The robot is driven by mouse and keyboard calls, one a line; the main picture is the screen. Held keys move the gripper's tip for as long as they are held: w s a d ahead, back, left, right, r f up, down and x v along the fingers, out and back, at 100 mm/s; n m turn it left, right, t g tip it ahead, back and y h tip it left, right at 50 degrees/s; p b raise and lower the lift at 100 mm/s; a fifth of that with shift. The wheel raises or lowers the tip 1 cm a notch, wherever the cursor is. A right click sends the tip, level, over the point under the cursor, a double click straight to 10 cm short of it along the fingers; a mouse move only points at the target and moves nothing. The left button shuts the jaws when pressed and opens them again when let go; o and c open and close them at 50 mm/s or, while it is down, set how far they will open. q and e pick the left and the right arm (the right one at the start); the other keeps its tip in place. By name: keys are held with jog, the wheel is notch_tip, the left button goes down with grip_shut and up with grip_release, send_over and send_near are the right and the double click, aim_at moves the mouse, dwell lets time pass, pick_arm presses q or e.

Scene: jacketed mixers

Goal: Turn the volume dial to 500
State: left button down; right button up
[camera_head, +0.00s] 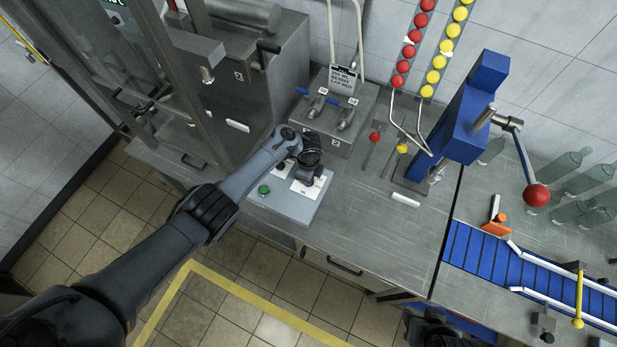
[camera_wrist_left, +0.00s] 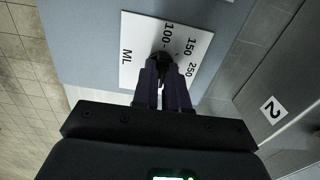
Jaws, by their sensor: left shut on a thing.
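The volume dial (camera_wrist_left: 161,58) is a small dark knob on a white scale plate (camera_wrist_left: 130,57). The plate reads ML, 100, 150 and 250; I see no 500 mark, and part of the plate is hidden behind the fingers. My left gripper (camera_wrist_left: 164,75) is shut on the dial, its two dark fingers on either side of it. In the head view my left gripper (camera_head: 308,170) reaches down over the plate on the blue-grey control box (camera_head: 283,208) and hides the dial. A dark part at the bottom edge looks like my right gripper (camera_head: 432,330); its fingers are unclear.
A green button (camera_head: 264,190) sits on the box left of the plate. Behind is a metal block with two blue-handled valves (camera_head: 317,102). To the right are a blue press with a red-ball lever (camera_head: 536,195), a blue conveyor (camera_head: 500,262) and glass bottles (camera_head: 580,184).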

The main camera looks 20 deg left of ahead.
pick_arm(q)
jog(key=shift+m, duration=0.3)
jog(key=c, duration=1.2)
grip_release()
jog(key=shift+o, duration=0.2)
notch_tip(320, 180, up, 11)
jog(key=p, duration=0.3)
jog(key=shift+p, duration=0.35)
jog(key=shift+f, duration=0.1)
